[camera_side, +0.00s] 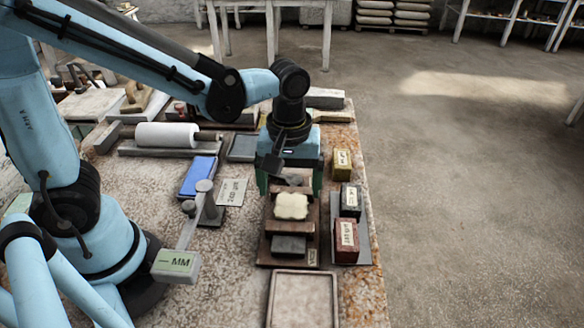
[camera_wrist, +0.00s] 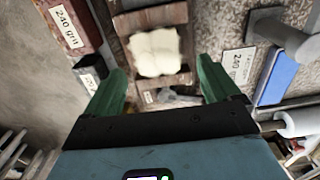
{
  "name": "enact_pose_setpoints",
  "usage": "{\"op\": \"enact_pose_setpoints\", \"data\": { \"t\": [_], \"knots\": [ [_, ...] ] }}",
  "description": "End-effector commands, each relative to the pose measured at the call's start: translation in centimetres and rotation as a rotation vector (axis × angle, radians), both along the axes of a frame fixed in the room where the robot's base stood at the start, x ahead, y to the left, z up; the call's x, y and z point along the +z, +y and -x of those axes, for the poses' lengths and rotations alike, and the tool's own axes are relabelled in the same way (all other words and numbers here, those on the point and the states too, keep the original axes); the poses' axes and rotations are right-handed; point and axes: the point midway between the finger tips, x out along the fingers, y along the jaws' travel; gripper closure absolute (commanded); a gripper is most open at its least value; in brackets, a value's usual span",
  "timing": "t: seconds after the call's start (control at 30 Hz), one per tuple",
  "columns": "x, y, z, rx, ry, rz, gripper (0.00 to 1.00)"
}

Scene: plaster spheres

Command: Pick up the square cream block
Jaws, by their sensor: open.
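The cream block (camera_side: 291,206) is squarish with uneven, scalloped edges. It lies on a dark brown wooden rack (camera_side: 311,228) on the bench. In the wrist view the cream block (camera_wrist: 157,53) lies beyond the fingertips, roughly centred between them. My gripper (camera_side: 290,187) is open, with green fingers spread apart, above and just behind the block in the side view. In the wrist view my gripper (camera_wrist: 160,78) has nothing between its fingers. The fingers appear apart from the block.
Labelled blocks, yellow (camera_side: 342,162), black (camera_side: 350,200) and red (camera_side: 346,241), stand along the bench's right edge. A dark grey block (camera_side: 288,246) lies in front of the cream one. A blue block (camera_side: 199,176) and a grey post-like tool (camera_side: 203,205) are left. A tray (camera_side: 302,274) lies in front.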

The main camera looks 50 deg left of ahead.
Motion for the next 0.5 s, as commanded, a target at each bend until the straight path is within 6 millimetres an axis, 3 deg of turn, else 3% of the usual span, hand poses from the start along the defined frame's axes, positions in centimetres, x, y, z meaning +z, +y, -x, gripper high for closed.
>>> {"op": "enact_pose_setpoints", "data": {
  "t": [0.17,0.5],
  "knots": [
    [-0.7,-0.1,0.0,-0.001,0.0,0.0,0.11],
    [-4.4,-0.7,0.2,0.0,-0.001,0.001,0.11]
  ]
}}
